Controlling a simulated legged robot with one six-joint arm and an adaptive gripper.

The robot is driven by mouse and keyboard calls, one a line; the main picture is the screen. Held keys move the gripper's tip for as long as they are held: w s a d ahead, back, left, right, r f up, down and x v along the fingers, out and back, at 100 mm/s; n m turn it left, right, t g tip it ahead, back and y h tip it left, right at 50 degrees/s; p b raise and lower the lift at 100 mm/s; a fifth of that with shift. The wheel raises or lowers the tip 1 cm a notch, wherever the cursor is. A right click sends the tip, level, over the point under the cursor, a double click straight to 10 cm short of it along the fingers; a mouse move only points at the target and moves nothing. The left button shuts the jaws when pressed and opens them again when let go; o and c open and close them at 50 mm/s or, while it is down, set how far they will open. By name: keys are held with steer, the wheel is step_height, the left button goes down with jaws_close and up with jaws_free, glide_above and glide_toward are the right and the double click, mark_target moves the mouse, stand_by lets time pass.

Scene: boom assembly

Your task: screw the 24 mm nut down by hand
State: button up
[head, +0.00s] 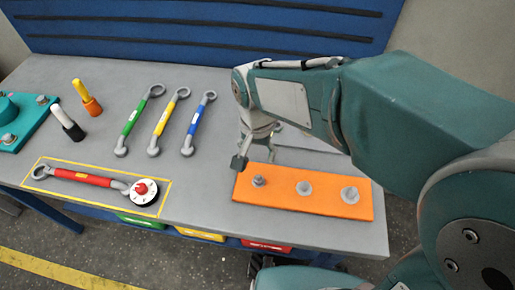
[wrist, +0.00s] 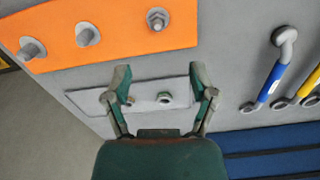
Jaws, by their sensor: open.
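The orange plate (head: 328,203) lies near the front edge of the bench and carries three fittings in a row. In the wrist view, a hex nut (wrist: 157,19) sits around a stud at one end of the plate (wrist: 115,40). Another nut-like ring (wrist: 165,98) lies on a grey tray (wrist: 85,98) in line between my fingers. No size marking is readable, so I cannot tell which is the 24 mm nut. My gripper (wrist: 162,78) is open and empty, above the tray, just behind the plate.
Green (head: 131,124), yellow (head: 167,122) and blue (head: 198,124) wrenches lie left of my gripper. A red torque wrench (head: 85,178) with a dial lies in a yellow outline. A blue panel (head: 200,30) backs the bench.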

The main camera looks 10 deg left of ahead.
mark_target(258, 176)
step_height(258, 176, down, 11)
steer(key=shift+d+r, duration=0.15)
steer(key=shift+r, duration=0.05)
stand_by(0.3)
jaws_close()
steer(key=shift+c, duration=1.4)
jaws_free()
